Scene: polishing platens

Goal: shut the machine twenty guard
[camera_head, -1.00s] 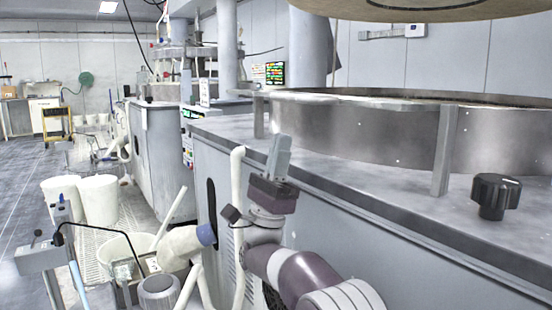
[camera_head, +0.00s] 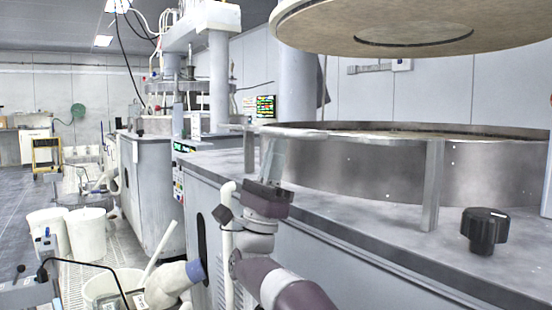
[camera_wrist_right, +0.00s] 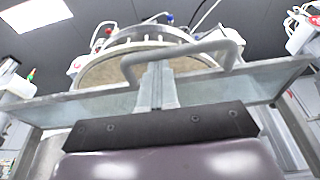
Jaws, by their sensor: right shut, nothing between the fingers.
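The near machine (camera_head: 340,262) has a round steel wall (camera_head: 350,168) around its platen; I can read no number on it. In the right wrist view a long, pale see-through panel (camera_wrist_right: 225,88) with a grey bent bar handle (camera_wrist_right: 186,48) crosses the picture, apparently the guard. My right gripper (camera_head: 273,145) is upright at the left end of the steel wall. In the wrist view its fingers (camera_wrist_right: 158,75) are shut and empty, in front of the panel with tips near the handle. Whether they touch it I cannot tell. My left gripper is out of view.
A large round plate (camera_head: 400,25) hangs above the platen. A black knob (camera_head: 485,230) and a metal post (camera_head: 432,185) stand at the machine's front edge. White buckets (camera_head: 86,228) stand on the floor at left. Another machine (camera_head: 150,180) is behind.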

